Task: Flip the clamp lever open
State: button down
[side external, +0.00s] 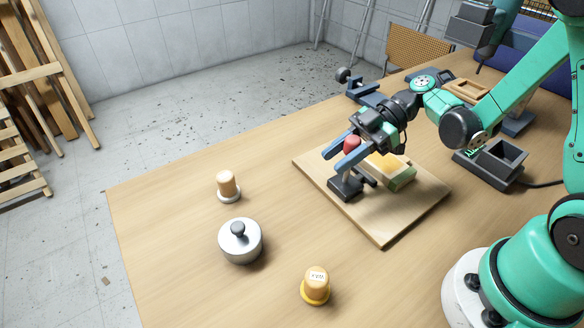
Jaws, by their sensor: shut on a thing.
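The clamp (346,187) has a dark grey base and stands on a light wooden board (380,232). Its lever has a red grip (352,143) that stands up above the base. My gripper (333,162) reaches in from the upper right, with its two blue fingers on either side of the red grip. It is shut on the lever. The fingers and gripper body hide part of the grip and the lever's shaft. A block with a yellow top and green side (400,178) lies on the board just right of the clamp, partly behind my gripper.
A dark open bin (492,163), a wooden tray (466,91) and a blue vise (366,92) are farther back.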

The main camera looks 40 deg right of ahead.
jog(key=c, duration=0.5)
grip_release()
jog(key=shift+c, duration=0.2)
jog(key=shift+d, duration=0.15)
jog(key=shift+v, duration=2.75)
jog(key=x, duration=0.5)
jog(key=shift+a+f, duration=0.1)
jog(key=shift+a, duration=0.15)
jog(key=shift+a+h, duration=0.25)
jog(key=shift+h, duration=0.05)
jog(key=shift+a+f+h, duration=0.1)
jog(key=shift+a+h, duration=0.05)
jog(key=shift+h, duration=0.25)
